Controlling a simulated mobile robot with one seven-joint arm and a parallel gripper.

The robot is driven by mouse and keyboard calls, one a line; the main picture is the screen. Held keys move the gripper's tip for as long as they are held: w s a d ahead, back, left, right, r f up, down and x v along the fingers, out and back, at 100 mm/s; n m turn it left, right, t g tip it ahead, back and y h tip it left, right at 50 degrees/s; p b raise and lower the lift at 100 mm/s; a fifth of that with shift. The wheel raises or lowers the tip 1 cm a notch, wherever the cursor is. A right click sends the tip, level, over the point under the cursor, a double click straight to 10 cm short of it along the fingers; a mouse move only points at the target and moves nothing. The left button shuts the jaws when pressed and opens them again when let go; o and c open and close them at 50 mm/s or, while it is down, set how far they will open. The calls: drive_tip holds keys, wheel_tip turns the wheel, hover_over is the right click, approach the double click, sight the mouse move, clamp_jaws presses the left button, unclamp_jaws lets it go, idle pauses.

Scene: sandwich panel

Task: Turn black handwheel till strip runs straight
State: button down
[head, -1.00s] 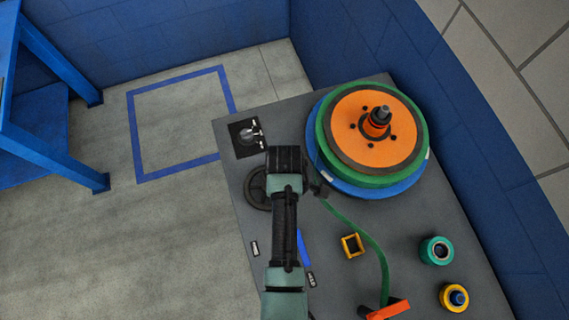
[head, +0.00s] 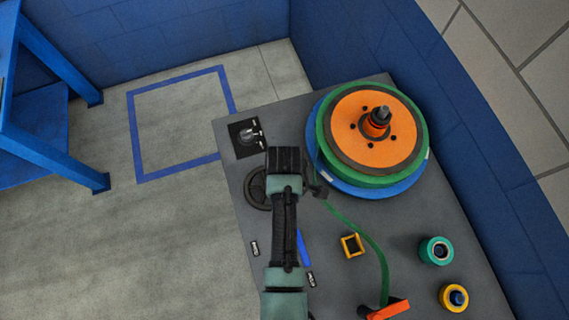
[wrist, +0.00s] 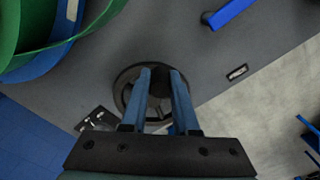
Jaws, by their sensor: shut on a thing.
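The black handwheel (head: 256,188) lies on the grey panel, partly hidden by my arm in the head view. In the wrist view its round rim (wrist: 124,84) shows around and behind the two blue fingers. My gripper (wrist: 160,72) is shut on the handwheel, with its fingertips at the far part of the rim; the exact contact is hard to see. The green strip (head: 377,250) leaves the large reel (head: 345,118) and runs in a bowed curve to an orange block (head: 388,309) near the panel's front edge.
A black plate with a metal switch (head: 248,136) sits above the handwheel. A blue bar (head: 304,248), a yellow square frame (head: 352,245), a teal roller (head: 437,251) and a yellow roller (head: 454,297) stand on the panel. Open floor lies to the left.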

drive_tip(key=shift+s+r, duration=0.1)
drive_tip(key=m+p, duration=0.1)
drive_tip(key=s+a+m+p, duration=0.1)
drive_tip(key=shift+m, duration=0.4)
drive_tip(key=m, duration=0.1)
drive_tip(key=a+m+p, duration=0.1)
drive_tip(key=shift+s+a+m, duration=0.1)
drive_tip(key=shift+s+m, duration=0.2)
drive_tip(key=shift+s, duration=0.05)
drive_tip(key=shift+s+a+m+p, duration=0.2)
drive_tip(key=shift+a+m+p, duration=0.3)
drive_tip(key=shift+m, duration=0.7)
drive_tip(key=shift+a+m, duration=0.75)
drive_tip(key=shift+m, duration=0.55)
drive_tip(key=c, duration=0.7)
unclamp_jaws()
